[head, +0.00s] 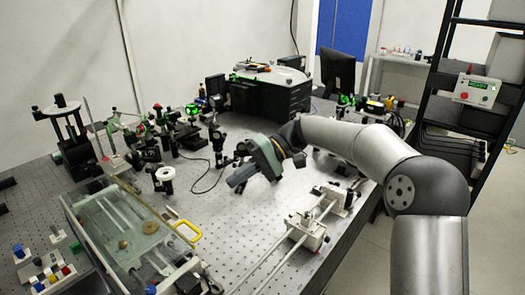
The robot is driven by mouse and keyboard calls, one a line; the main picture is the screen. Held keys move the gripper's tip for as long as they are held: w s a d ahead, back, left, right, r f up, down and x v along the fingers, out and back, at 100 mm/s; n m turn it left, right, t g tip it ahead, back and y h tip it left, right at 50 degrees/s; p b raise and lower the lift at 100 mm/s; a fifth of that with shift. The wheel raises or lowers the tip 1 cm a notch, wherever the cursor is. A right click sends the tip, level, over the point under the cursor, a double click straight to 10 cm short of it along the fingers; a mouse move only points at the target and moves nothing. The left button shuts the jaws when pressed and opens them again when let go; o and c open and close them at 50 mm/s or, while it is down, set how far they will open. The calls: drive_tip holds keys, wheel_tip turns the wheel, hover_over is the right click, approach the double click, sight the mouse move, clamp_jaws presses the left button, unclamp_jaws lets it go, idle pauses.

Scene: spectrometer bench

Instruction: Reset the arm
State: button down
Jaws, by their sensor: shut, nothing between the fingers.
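My gripper (238,181) hangs over the middle of the optical table (215,205), at the end of my grey arm, which reaches in from the right. Its dark fingers point to the lower left and are shut with nothing between them. It appears to be above the table surface, apart from the things around it. The exact height of the fingertips over the table is hard to tell.
A rail assembly (308,233) with white blocks stands below and right of my gripper. A glass-topped case (125,240) with a yellow handle (186,230) lies at the left. Several optical mounts (165,178) and a dark instrument box (270,95) stand behind. A black rack (480,90) rises at the right.

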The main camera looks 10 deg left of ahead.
drive_tip(key=s+d+f+m+t+h, duration=0.2)
drive_tip(key=s+d, duration=0.5)
drive_tip(key=d, duration=0.4)
drive_tip(key=s+d+f+m+t+h, duration=0.3)
drive_tip(key=s+d+f, duration=0.4)
drive_tip(key=d, duration=0.3)
drive_tip(key=s+d+f+m+t+h, duration=0.2)
drive_tip(key=s+d+f+t+h, duration=0.2)
drive_tip(key=s+d, duration=0.5)
drive_tip(key=d, duration=0.2)
drive_tip(key=shift+d+f+m+h, duration=0.2)
drive_tip(key=shift+d+m+h, duration=0.1)
drive_tip(key=shift+h, duration=0.1)
